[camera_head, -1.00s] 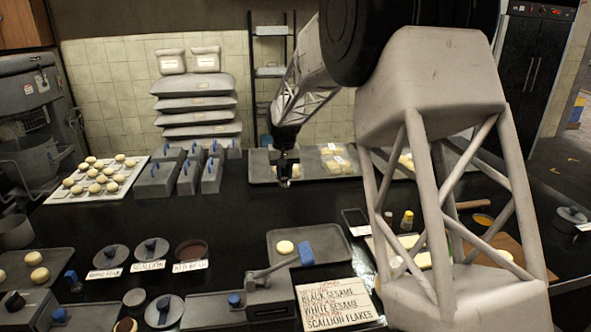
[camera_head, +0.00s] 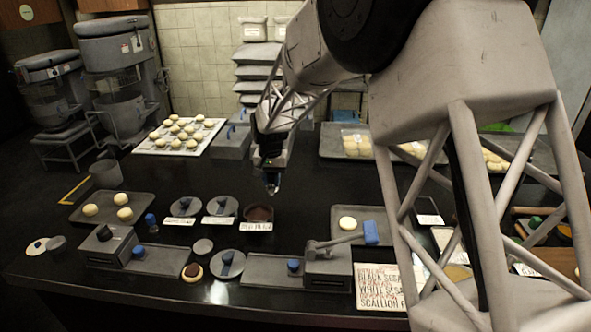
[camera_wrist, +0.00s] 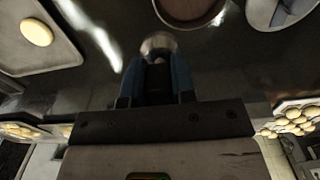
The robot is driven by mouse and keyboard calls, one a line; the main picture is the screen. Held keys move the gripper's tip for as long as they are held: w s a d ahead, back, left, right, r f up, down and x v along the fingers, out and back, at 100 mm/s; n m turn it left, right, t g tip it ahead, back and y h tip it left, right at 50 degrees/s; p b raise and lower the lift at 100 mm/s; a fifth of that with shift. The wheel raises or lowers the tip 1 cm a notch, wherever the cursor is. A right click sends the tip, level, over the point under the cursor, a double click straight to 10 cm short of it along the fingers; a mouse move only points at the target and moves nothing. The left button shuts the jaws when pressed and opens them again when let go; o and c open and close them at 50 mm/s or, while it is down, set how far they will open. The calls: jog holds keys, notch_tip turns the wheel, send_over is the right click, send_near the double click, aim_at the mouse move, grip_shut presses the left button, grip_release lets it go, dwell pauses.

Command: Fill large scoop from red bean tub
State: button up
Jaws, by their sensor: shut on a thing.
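The red bean tub (camera_head: 259,213) is an open round tub with dark brown filling, behind a white label at the middle of the counter. In the wrist view the tub (camera_wrist: 190,10) is cut by the top edge. My gripper (camera_head: 272,186) is above and slightly right of the tub in the head view. In the wrist view, its dark blue fingers (camera_wrist: 157,80) are shut on the large scoop. The scoop's rounded metallic bowl (camera_wrist: 158,44) shows just beyond the fingertips, below the tub in the picture and apart from it. The bowl's inside is not clear.
A tray with a pale dough round (camera_head: 348,223) is at right. Another dough tray (camera_head: 95,221) is at left. Several grey boxes with blue knobs line the front edge.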

jog(key=s+a, duration=0.2)
jog(key=a, duration=0.1)
jog(key=a+f, duration=0.1)
jog(key=shift+s+a+f, duration=0.1)
jog(key=shift+s+a, duration=0.15)
jog(key=shift+s, duration=0.15)
jog(key=shift+f, duration=0.1)
jog(key=shift+f, duration=2.9)
jog(key=shift+f, duration=0.7)
dwell(0.9)
notch_tip(320, 180, up, 7)
jog(key=shift+r, duration=0.15)
dwell(1.1)
